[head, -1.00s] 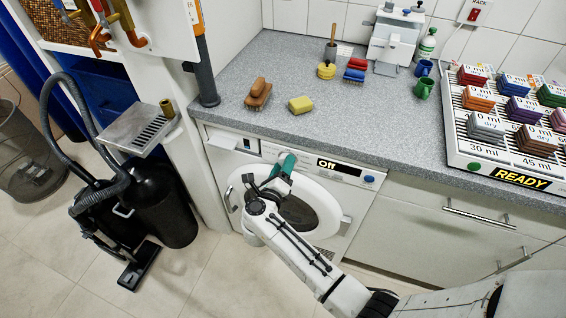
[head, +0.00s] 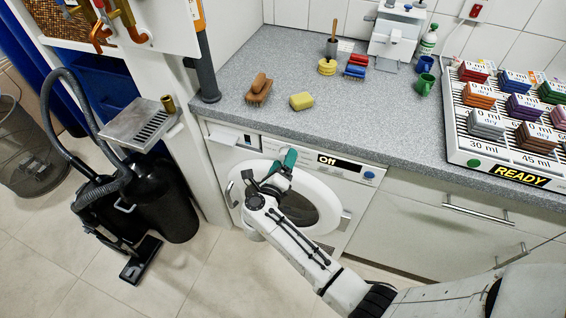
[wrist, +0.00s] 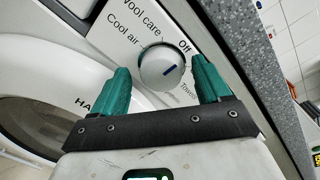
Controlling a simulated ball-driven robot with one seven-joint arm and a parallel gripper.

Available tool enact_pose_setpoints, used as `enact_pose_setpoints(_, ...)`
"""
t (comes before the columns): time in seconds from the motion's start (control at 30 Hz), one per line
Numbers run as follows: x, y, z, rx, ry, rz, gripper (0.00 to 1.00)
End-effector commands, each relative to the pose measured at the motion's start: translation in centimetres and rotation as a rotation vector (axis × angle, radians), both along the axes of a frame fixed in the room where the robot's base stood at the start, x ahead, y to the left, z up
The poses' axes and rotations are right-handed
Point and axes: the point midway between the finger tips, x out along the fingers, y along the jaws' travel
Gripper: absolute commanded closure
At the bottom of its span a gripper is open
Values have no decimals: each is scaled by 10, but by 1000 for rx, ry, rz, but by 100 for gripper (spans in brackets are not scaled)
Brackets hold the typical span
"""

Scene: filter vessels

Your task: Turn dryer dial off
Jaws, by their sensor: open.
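The dryer (head: 225,160) is a white front-loader under the grey worktop, with a round door. My gripper (wrist: 161,66) is open, with one green finger on each side of the dial. Whether the fingers touch the dial I cannot tell. In the head view my gripper (head: 280,167) is at the dryer's control panel and hides the dial.
The worktop (head: 260,60) above holds a brown brush (head: 258,89), a yellow sponge (head: 301,101) and green and blue mugs. A rack with coloured blocks and a "READY" display (head: 520,176) stands at the right. A black vacuum (head: 165,205) stands on the floor left.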

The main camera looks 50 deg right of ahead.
Motion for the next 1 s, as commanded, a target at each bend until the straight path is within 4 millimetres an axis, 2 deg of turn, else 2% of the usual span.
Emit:
enact_pose_setpoints(0.27, -3, 7, 0, -1, 0, 2, 24)
enact_pose_setpoints(0.37, -8, 19, 0, -1, 1, 2, 24)
enact_pose_setpoints(0.7, -32, 78, 2, 0, 0, 4, 24)
enact_pose_setpoints(0.83, -38, 92, 3, 0, 1, 1, 24)
enact_pose_setpoints(1.0, -41, 100, 4, 0, 0, 0, 24)
